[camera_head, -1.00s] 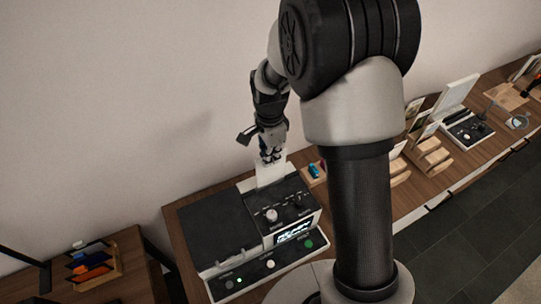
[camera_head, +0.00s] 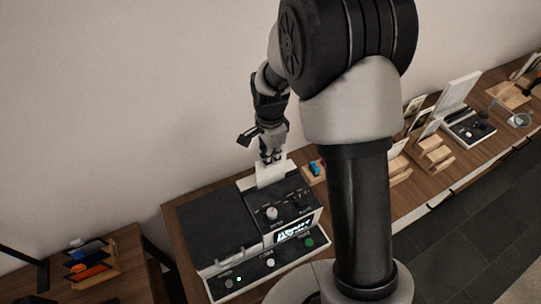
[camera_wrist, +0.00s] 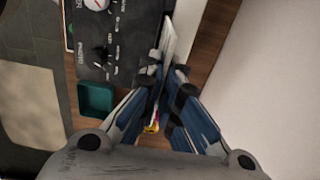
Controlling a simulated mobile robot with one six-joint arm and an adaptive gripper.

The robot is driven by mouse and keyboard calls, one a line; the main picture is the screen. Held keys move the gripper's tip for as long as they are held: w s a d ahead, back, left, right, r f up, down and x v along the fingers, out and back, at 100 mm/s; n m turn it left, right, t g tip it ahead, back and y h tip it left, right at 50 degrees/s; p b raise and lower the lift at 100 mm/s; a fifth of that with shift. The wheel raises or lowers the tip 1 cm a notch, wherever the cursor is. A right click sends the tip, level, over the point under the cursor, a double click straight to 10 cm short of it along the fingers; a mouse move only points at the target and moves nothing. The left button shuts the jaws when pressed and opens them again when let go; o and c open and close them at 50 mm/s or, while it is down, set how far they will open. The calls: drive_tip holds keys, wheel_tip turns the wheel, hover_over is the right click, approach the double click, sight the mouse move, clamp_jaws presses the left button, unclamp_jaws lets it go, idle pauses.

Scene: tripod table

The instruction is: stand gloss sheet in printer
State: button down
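The gloss sheet (camera_head: 270,175) is a small white sheet, upright at the back edge of the printer's dark control panel. The printer (camera_head: 217,226) is a black and light-grey machine with knobs, a lit display and buttons along its front. My gripper (camera_head: 271,158) is above the printer, its fingers pointing down and closed on the sheet's upper edge. In the wrist view the fingers (camera_wrist: 163,88) are close together with the white sheet (camera_wrist: 170,38) between them, seen nearly edge-on beside the panel. The sheet's lower edge and the slot are hidden.
A green tray (camera_wrist: 95,99) lies beside the printer. Wooden stands (camera_head: 432,153) and another device (camera_head: 468,130) stand along the table to the right. A rack of coloured cards (camera_head: 90,265) is on a lower-left table. The wall is close behind my gripper.

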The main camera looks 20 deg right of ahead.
drive_tip(key=shift+f+b, duration=1.65)
drive_tip(key=shift+f, duration=0.85)
drive_tip(key=c, duration=1.7)
unclamp_jaws()
drive_tip(key=shift+r+p, duration=3.4)
drive_tip(key=shift+r, duration=1.15)
